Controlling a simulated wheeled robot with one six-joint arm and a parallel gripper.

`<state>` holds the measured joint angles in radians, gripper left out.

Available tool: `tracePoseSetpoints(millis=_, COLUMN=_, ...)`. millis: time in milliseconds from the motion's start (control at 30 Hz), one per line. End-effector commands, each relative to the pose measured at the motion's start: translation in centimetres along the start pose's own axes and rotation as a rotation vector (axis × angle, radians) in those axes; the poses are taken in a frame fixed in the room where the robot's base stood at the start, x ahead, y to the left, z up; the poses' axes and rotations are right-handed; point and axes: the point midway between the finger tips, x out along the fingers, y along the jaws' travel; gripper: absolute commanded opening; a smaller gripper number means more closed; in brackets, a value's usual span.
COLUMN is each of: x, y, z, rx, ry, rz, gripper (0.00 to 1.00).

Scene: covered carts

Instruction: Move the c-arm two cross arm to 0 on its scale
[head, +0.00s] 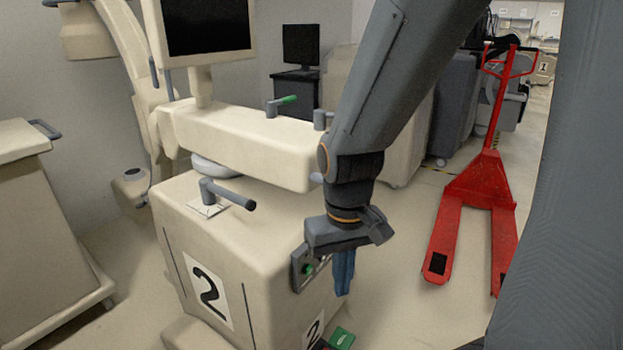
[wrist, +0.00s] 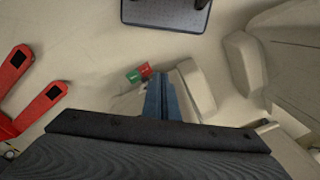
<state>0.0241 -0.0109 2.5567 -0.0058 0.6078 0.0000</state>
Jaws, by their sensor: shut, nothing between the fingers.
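The c-arm two is a beige cart body (head: 215,240) marked with a black 2 (head: 208,292). Its cross arm (head: 240,140) is a beige horizontal beam above the body, on a pale round collar (head: 215,166). A green-tipped lever (head: 282,103) is on the beam's top. A black-handled lever (head: 228,195) is on the body top over a small white plate. I cannot read any scale. My gripper (head: 344,272) points down with blue fingers shut and empty, right of the body beside a small control panel (head: 312,268). The fingers also show in the wrist view (wrist: 162,97).
A red pallet jack (head: 470,195) stands at the right. Green and red pedals (wrist: 139,73) are low by the base. A beige cart (head: 40,235) stands at the left, and covered carts (head: 405,140) behind. Open floor (head: 390,270) lies between my gripper and the jack.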

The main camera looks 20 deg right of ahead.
Motion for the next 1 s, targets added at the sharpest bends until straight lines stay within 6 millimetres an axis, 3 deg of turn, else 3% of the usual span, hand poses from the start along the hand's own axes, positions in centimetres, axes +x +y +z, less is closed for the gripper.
tracePoseSetpoints(millis=267, x=0.7, y=-0.9, z=1.3, rx=-0.279, ry=-0.149, rz=0.098, gripper=0.00)
tracePoseSetpoints(millis=567, x=0.4, y=-0.4, z=1.9, rx=-0.667, ry=-0.364, rz=0.295, gripper=0.00)
tracePoseSetpoints(millis=767, x=-0.7, y=-0.1, z=0.8, rx=-0.904, ry=-0.493, rz=0.458, gripper=0.00)
tracePoseSetpoints(millis=1000, x=-2.7, y=-0.7, z=-2.0, rx=-1.158, ry=-0.631, rz=0.690, gripper=0.00)
